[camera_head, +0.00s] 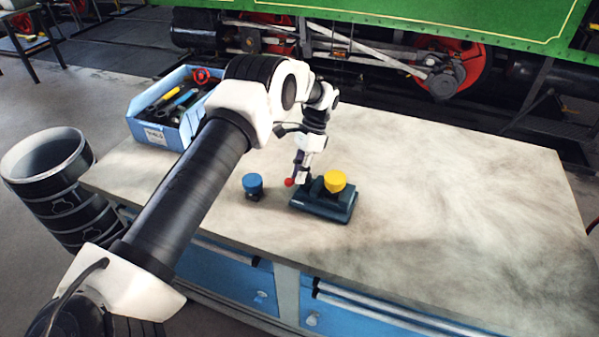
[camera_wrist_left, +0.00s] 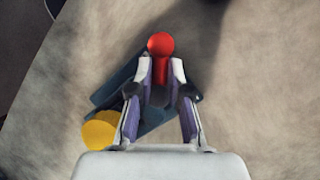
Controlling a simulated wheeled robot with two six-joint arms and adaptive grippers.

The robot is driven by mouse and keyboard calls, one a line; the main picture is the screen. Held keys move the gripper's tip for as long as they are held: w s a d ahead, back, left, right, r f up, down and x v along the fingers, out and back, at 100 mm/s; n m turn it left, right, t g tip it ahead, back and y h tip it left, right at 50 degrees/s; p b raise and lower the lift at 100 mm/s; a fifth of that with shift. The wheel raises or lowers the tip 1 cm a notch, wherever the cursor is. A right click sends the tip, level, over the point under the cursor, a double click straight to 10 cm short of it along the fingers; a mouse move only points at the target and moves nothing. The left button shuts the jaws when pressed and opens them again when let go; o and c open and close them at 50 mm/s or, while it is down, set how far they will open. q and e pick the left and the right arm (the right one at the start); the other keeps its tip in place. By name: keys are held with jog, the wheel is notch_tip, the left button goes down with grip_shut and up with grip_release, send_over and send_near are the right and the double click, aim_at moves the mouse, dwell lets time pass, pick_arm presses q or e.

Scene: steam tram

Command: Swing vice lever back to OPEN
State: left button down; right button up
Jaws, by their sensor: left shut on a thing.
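The vice (camera_head: 323,203) is a dark blue-green block on the bench, with a yellow round cap (camera_head: 335,181) on top. Its lever ends in a red knob (camera_head: 289,182) on the vice's left side. My left gripper (camera_head: 304,171) reaches down to the lever beside the yellow cap. In the left wrist view, the red knob (camera_wrist_left: 160,45) and its red shaft stand between the fingers of my left gripper (camera_wrist_left: 160,85), which is shut on the lever. The vice body (camera_wrist_left: 115,90) is partly hidden behind the fingers there. My right gripper does not show.
A small blue-capped part (camera_head: 252,183) stands on the bench left of the vice. A light blue tool crate (camera_head: 160,128) sits at the bench's back left. The bench's right side (camera_head: 460,190) is clear. Blue drawers (camera_head: 375,318) lie below the front edge.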

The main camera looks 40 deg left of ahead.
pick_arm(q)
jog(key=shift+s+f, duration=0.1)
jog(key=shift+f, duration=0.05)
jog(key=c, duration=1.1)
grip_release()
jog(key=shift+r, duration=0.2)
jog(key=v, duration=1.1)
jog(key=shift+w+r, duration=0.25)
jog(key=shift+r, duration=0.05)
jog(key=shift+f, duration=0.1)
